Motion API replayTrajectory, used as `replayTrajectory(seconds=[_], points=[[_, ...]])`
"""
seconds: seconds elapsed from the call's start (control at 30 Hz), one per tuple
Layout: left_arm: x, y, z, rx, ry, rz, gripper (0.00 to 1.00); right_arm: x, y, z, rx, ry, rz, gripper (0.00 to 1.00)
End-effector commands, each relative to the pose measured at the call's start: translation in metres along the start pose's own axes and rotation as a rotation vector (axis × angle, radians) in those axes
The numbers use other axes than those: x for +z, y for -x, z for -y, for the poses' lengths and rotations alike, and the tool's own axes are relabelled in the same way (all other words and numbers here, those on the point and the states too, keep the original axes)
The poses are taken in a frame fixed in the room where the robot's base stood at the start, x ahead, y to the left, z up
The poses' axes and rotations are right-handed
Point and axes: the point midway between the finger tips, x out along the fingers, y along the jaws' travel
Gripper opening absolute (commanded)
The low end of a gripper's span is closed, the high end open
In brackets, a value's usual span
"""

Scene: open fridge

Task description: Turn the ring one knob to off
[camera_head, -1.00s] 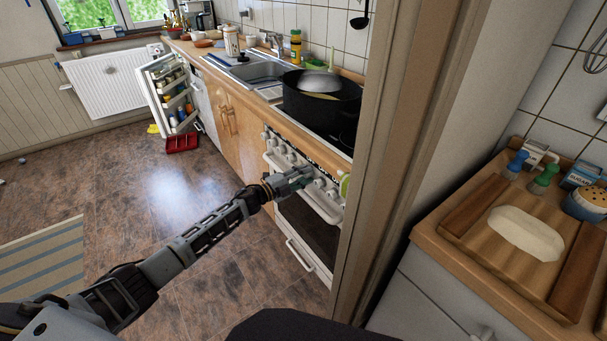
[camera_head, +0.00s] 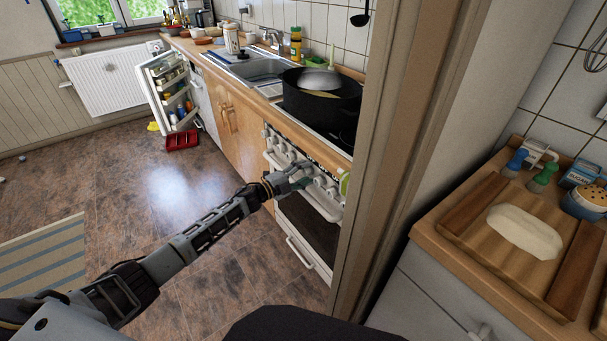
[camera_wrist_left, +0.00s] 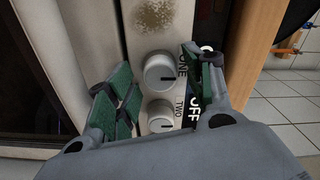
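The stove front (camera_head: 318,230) is below the worktop, with a row of white knobs along its top panel. In the left wrist view the ring one knob (camera_wrist_left: 160,72) is a round white knob beside the label ONE (camera_wrist_left: 183,62). My left gripper (camera_head: 300,183) is at the knob panel. It is open, its green-padded fingers (camera_wrist_left: 158,78) on either side of the knobs, with a gap to the ring one knob. My right gripper is not in view.
A large black pot (camera_head: 320,108) stands on the stove. A door frame (camera_head: 395,170) stands close to the stove's right side. The fridge door (camera_head: 172,92) is open at the back left, with a red tray (camera_head: 182,141) on the floor. The floor in front of the stove is clear.

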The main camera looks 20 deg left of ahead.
Motion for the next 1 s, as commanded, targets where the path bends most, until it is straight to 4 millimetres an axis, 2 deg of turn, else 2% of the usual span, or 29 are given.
replayTrajectory(seconds=[0.47, 1.0], points=[[0.0, 0.006, 0.0, 0.001, -0.001, 0.0, 0.53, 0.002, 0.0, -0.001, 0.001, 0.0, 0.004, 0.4], [0.0, 0.051, -0.001, 0.001, -0.001, -0.001, 0.53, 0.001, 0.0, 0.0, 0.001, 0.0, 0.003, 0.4]])
